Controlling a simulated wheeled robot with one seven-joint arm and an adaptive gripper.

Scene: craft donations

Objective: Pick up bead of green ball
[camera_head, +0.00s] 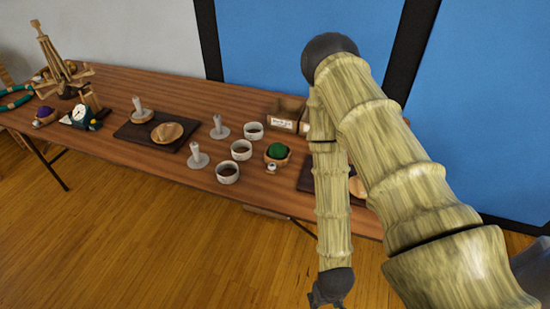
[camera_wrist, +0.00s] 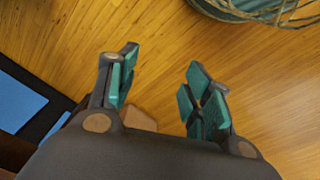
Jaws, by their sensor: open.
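A green ball (camera_head: 276,150) sits in a small wooden bowl (camera_head: 287,159) on the brown table, right of the white rings. A small pale bead-like thing (camera_head: 271,168) is just in front of the bowl; it is too small to tell more. My gripper (camera_head: 327,298) hangs low at the bottom of the head view, in front of the table and away from the ball. In the wrist view my gripper (camera_wrist: 163,92) is open and empty, its teal finger pads apart over the wooden floor. The ball and bead are not in the wrist view.
White rings (camera_head: 228,173), pale candle holders (camera_head: 198,157), a dark board with a wooden plate (camera_head: 167,132) and a cardboard box (camera_head: 286,113) stand on the table (camera_head: 110,87). My arm hides the table's right part. A basket (camera_wrist: 262,10) stands on the floor.

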